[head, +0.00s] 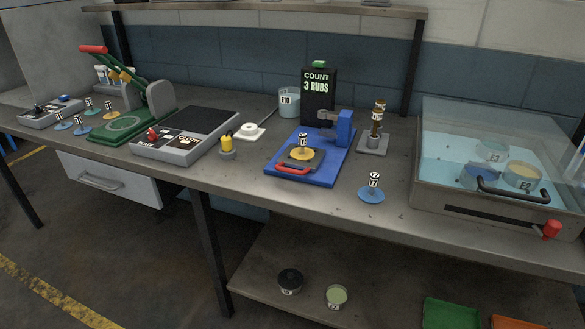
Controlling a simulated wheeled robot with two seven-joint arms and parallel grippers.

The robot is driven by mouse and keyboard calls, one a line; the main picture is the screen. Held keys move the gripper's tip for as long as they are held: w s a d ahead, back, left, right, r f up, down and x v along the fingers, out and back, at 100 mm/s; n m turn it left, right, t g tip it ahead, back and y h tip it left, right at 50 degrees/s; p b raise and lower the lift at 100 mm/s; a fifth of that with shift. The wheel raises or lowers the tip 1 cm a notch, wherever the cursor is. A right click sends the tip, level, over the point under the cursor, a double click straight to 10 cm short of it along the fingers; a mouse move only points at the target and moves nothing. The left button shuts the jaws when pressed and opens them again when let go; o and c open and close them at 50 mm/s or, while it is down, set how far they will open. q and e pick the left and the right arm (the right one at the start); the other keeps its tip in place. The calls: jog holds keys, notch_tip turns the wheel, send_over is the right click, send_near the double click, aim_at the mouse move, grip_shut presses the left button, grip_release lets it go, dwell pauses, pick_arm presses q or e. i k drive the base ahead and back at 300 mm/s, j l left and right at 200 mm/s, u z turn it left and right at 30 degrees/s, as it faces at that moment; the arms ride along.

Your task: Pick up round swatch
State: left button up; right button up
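Several round swatches with upright, black-and-white tagged handles are in the head view. A blue round swatch (371,196) lies alone on the bench front, between the blue rubbing device and the water bath. A yellow round swatch (292,153) sits on the blue rubbing device (340,165). At the far left, blue swatches (82,130) and tan ones (109,115) lie near the green press. The tags are too small to read surely. Neither of my grippers is in view.
The water bath (430,190) with a clear lid and black handle stands at right. A dark bottle on a stand (373,145), a counter reading 3 RUBS (318,98), a grey box (180,148) and a green press (118,125) fill the back and left.

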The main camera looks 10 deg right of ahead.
aim_at(302, 154)
jog(key=i+l+z, duration=0.1)
jog(key=i+z, duration=0.65)
jog(key=i, duration=0.2)
